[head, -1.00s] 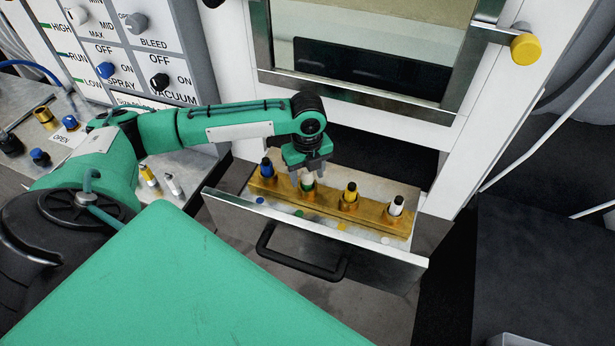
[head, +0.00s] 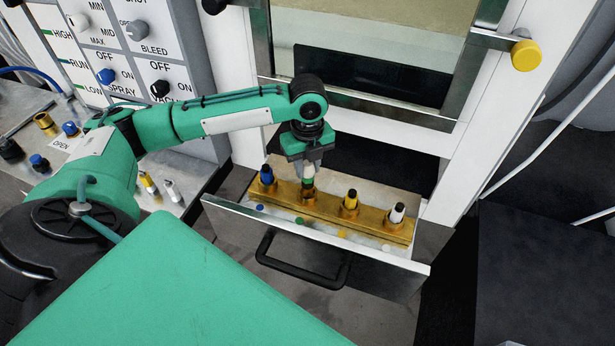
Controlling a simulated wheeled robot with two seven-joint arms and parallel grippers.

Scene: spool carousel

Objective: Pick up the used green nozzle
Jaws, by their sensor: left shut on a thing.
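The used green nozzle (head: 308,179) shows as a pale body with a green band, upright below the fingertips of my left gripper (head: 308,163). The gripper points down and is shut on the nozzle. The nozzle is over the second brass socket from the left; I cannot tell whether its lower end is fully clear of the socket. The brass rack (head: 328,210) sits in the open drawer (head: 225,207). A blue nozzle (head: 267,174), a yellow nozzle (head: 351,199) and a white nozzle (head: 397,212) stand upright in the other sockets. My right gripper is not in view.
Coloured dots mark the drawer floor in front of the rack, including a green dot (head: 299,221). The black drawer handle (head: 300,268) sticks out in front. A framed window (head: 370,75) stands behind. A switch panel (head: 130,45) and a bench with small fittings are at left.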

